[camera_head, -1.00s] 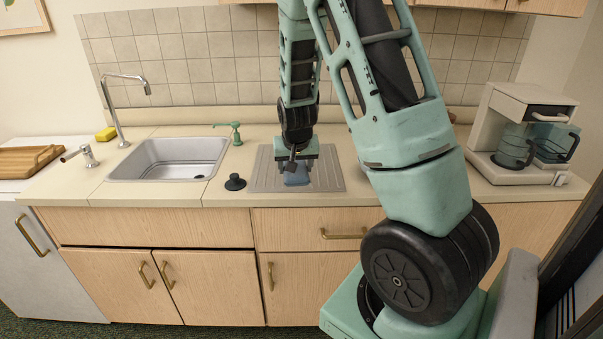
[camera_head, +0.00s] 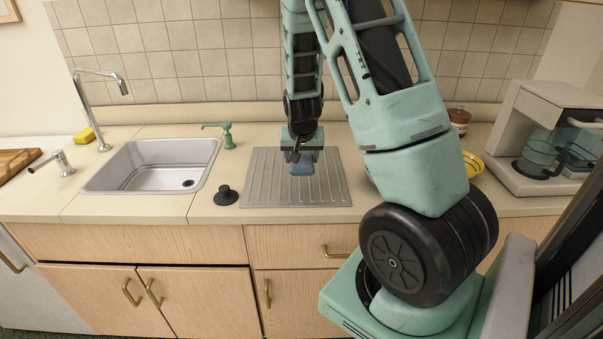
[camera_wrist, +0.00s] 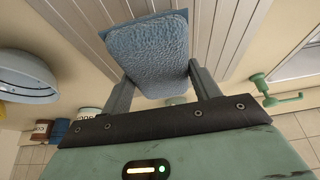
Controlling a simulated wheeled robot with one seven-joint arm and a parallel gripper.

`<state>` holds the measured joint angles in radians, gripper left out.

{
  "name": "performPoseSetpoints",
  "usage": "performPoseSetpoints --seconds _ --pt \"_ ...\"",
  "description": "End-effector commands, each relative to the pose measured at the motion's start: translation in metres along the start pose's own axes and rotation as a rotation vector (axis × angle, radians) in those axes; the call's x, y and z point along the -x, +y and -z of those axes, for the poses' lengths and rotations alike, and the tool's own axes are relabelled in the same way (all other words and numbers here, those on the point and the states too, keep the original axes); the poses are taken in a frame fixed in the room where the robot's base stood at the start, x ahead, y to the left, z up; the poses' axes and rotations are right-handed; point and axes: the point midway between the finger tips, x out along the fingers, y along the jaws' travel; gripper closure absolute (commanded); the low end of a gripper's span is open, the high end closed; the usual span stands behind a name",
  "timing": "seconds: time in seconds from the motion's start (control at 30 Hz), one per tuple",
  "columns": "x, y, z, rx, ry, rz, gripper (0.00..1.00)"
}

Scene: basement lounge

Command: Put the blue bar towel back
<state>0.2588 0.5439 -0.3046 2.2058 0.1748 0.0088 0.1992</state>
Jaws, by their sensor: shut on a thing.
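The blue bar towel (camera_wrist: 148,52) is a folded, textured blue cloth. My gripper (camera_wrist: 160,88) is shut on it, with one finger at each side in the wrist view. In the head view the towel (camera_head: 302,169) hangs under my gripper (camera_head: 301,158) over the grey ribbed drainboard (camera_head: 265,190). It looks raised a little above the drainboard, though the exact gap is hard to tell. My arm hides part of the counter behind and to the right.
Left of the drainboard are a black sink stopper (camera_head: 225,196), a green soap dispenser (camera_head: 227,137) and a steel sink (camera_head: 155,170). A yellow dish (camera_head: 473,163), a brown jar (camera_head: 459,120) and a coffee maker (camera_head: 545,140) stand at right. A yellow sponge (camera_head: 84,137) lies by the faucet.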

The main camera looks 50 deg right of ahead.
Motion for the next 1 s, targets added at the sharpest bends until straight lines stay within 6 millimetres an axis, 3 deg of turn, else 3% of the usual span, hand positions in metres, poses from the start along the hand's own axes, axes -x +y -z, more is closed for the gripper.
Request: performPoseSetpoints --seconds 0.47,0.93,0.97,1.0 --pt "-0.051 0.0 -0.024 0.0 -0.002 -0.001 0.6" --pt "-0.059 0.0 -0.027 0.0 0.001 0.001 0.6" --pt "-0.058 0.0 -0.027 0.0 0.001 0.001 0.3" --pt "-0.058 0.0 -0.026 0.0 0.001 0.001 0.19"
